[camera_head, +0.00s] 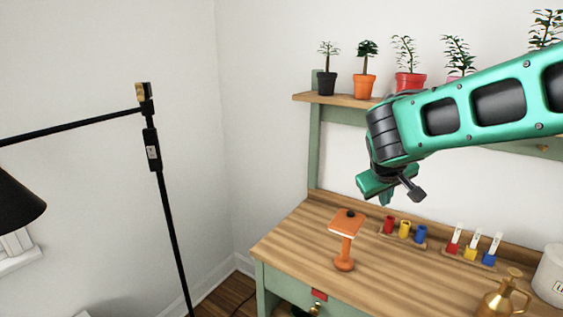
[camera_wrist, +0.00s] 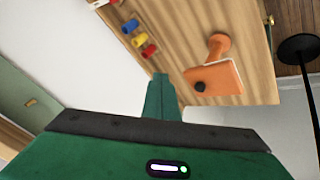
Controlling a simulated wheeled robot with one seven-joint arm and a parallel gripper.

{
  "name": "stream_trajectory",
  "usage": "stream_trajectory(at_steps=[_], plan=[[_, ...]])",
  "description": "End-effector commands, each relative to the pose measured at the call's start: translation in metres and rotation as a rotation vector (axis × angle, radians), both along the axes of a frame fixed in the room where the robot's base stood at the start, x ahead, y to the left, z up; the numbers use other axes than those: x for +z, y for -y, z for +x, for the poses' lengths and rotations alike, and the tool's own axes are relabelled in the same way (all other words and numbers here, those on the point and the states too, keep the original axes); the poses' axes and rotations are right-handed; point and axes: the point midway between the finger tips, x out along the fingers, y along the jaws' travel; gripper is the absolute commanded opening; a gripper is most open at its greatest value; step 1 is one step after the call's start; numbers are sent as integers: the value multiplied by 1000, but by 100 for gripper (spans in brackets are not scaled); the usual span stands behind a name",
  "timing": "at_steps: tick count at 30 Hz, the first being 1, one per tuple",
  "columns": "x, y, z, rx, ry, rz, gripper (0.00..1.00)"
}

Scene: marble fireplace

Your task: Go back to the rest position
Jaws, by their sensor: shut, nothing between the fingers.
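My green gripper (camera_head: 386,197) hangs above the back of the wooden desk, at the end of my raised arm. In the wrist view its fingers (camera_wrist: 161,88) are together with nothing between them. An orange stand with a square top and a black knob (camera_head: 346,238) stands on the desk below and to the left of my gripper, apart from it. The orange stand also shows in the wrist view (camera_wrist: 215,76), close to the fingers in the picture.
The desk (camera_head: 290,243) holds red, yellow and blue cups (camera_head: 404,229), a tube rack (camera_head: 471,257) and a brass jug (camera_head: 503,297). Potted plants (camera_head: 365,85) line the shelf (camera_head: 335,99) behind my arm. A black floor lamp (camera_head: 165,190) stands left.

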Motion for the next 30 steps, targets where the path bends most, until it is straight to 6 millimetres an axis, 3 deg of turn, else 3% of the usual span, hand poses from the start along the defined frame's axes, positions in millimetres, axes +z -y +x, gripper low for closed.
stream_trajectory(at_steps=[1, 3, 9, 15, 18, 23, 30], plan=[[-4, 28, -23, -67, -31, 36, 0], [-13, 59, -57, -157, -83, 91, 0], [-39, 113, -167, -397, -225, 262, 0], [-59, 123, -269, -598, -343, 431, 0], [-66, 118, -304, -663, -385, 495, 0], [-71, 113, -332, -717, -421, 550, 0], [-72, 111, -336, -724, -427, 557, 0]])
